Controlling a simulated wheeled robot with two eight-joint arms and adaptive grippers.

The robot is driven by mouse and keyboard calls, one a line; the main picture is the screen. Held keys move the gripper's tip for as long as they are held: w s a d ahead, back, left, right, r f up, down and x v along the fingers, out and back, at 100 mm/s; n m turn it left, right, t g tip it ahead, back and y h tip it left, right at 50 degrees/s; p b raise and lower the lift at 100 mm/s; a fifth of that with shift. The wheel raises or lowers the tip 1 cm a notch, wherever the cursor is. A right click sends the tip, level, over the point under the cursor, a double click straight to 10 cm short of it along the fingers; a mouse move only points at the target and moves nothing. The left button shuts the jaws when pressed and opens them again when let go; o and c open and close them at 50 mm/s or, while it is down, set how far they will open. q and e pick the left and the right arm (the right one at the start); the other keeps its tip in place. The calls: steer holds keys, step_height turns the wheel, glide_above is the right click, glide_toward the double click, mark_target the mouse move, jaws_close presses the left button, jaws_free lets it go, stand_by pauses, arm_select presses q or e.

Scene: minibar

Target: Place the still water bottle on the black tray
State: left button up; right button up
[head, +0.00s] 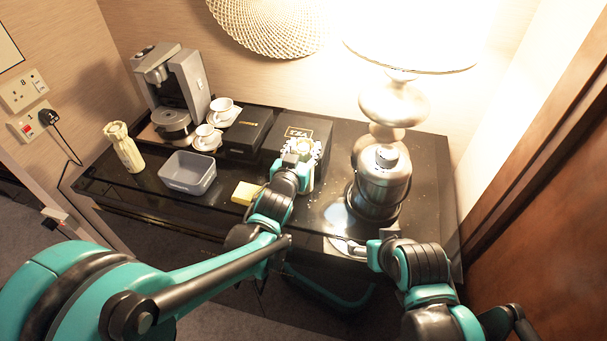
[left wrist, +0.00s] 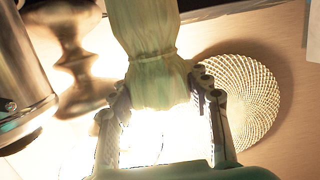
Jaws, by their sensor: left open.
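A pale yellow-green bottle (left wrist: 148,50) stands between the fingers of my left gripper (left wrist: 158,105) in the left wrist view. The fingers are apart, one on each side of its end. In the head view my left gripper (head: 303,155) is over the middle of the dark counter, in front of the tea box, and mostly hides this bottle. A similar pale bottle (head: 125,150) stands at the counter's left; I cannot read either label. The black tray (head: 257,107) is at the back left, under the coffee machine and cups. My right gripper (head: 352,246) is by the front edge, its jaws unclear.
A grey bin (head: 188,174) and a yellow block (head: 245,192) are on the counter left of my left gripper. A metal kettle (head: 380,190) and a lamp (head: 395,105) stand to its right. Black boxes (head: 248,131) and the tea box (head: 296,124) stand behind.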

arm_select(q)
steer(key=shift+s, duration=0.1)
jaws_close()
steer(key=shift+r, duration=0.15)
